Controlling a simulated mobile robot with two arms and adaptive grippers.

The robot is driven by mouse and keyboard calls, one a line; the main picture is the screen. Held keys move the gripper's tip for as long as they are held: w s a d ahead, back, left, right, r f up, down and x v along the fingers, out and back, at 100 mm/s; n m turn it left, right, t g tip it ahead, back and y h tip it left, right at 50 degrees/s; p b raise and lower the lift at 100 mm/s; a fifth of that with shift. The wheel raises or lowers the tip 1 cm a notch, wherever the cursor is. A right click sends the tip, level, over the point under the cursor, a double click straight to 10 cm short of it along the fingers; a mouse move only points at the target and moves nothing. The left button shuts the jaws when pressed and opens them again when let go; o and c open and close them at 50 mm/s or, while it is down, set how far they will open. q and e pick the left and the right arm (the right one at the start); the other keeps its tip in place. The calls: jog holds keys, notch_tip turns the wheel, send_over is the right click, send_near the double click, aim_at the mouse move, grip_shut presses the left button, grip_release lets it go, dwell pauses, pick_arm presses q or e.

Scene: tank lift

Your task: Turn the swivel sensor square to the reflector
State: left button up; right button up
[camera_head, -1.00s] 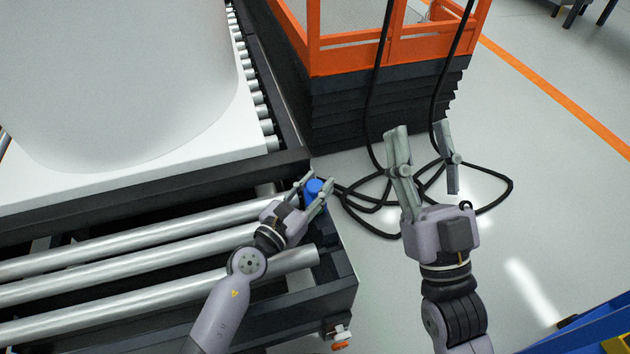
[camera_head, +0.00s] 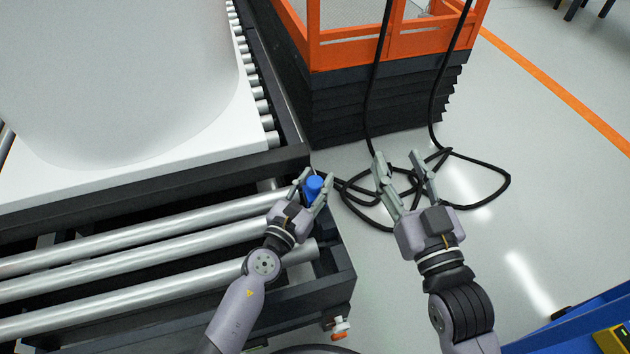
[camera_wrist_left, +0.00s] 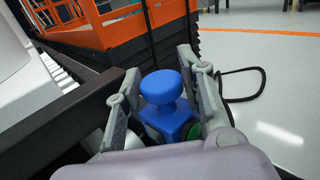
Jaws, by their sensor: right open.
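A blue part with a round knob on a square body (camera_wrist_left: 172,107) stands at the right end of the roller conveyor, apparently the swivel sensor; it also shows in the head view (camera_head: 313,187). My left gripper (camera_head: 315,184) is open with one finger on either side of it. In the left wrist view the fingers flank the body, with a gap beside the knob; any contact lower down is hidden. A green patch shows beside its base. I cannot make out a reflector for certain. My right gripper (camera_head: 401,166) is open and empty above the floor.
The conveyor's metal rollers (camera_head: 150,237) and dark frame lie left. A large white cylinder (camera_head: 120,80) stands behind on a white base. An orange-railed lift (camera_head: 400,45) stands at the back; black cables (camera_head: 490,203) loop on the floor. A small white-and-orange part (camera_head: 340,328) sits at the conveyor's front corner.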

pick_arm(q)
jog(key=shift+o, duration=1.4)
jog(key=shift+s, duration=0.1)
jog(key=v, duration=1.1)
jog(key=shift+s+a, duration=0.25)
jog(key=shift+s, duration=0.1)
